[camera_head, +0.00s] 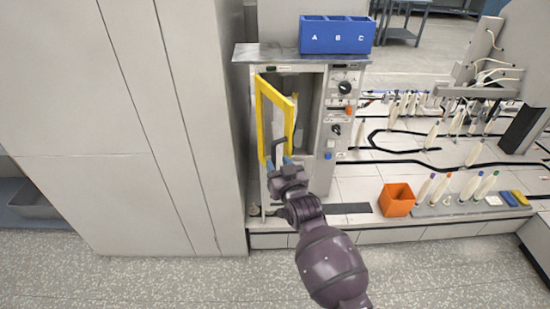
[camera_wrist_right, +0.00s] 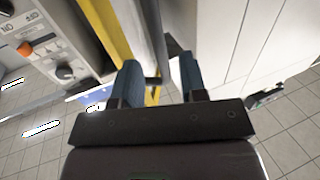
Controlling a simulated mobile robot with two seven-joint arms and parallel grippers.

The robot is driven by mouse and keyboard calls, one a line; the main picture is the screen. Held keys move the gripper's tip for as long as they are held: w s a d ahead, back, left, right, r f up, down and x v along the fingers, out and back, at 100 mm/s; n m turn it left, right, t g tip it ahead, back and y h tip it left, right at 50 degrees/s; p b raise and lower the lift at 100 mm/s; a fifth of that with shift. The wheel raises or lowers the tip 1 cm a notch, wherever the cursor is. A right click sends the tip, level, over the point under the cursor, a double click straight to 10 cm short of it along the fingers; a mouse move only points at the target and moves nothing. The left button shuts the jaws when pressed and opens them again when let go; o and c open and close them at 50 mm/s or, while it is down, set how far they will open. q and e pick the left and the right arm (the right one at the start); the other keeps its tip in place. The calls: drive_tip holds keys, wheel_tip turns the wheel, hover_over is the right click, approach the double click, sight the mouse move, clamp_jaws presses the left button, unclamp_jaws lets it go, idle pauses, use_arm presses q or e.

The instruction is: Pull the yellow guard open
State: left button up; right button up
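The yellow guard (camera_head: 261,118) is a rectangular frame on the front of the grey machine cabinet (camera_head: 310,140). It stands partly swung out, with the cabinet's interior showing behind it. A grey bar handle (camera_head: 279,143) is on the guard's lower part. My right gripper (camera_head: 279,163) is at the guard's lower end, by the handle. In the right wrist view its two blue fingertips (camera_wrist_right: 158,82) are apart, with the grey bar and part of the yellow frame (camera_wrist_right: 109,28) between or just beyond them. Contact with the bar is unclear. My left gripper is out of view.
A blue bin marked A B C (camera_head: 337,37) stands on the cabinet top. Knobs and buttons (camera_head: 344,88) line the cabinet's right side. A tall grey panel (camera_head: 140,120) stands close on the left. An orange box (camera_head: 397,200) and several bobbins (camera_head: 468,187) are on the right-hand table.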

drive_tip(key=v, duration=0.7)
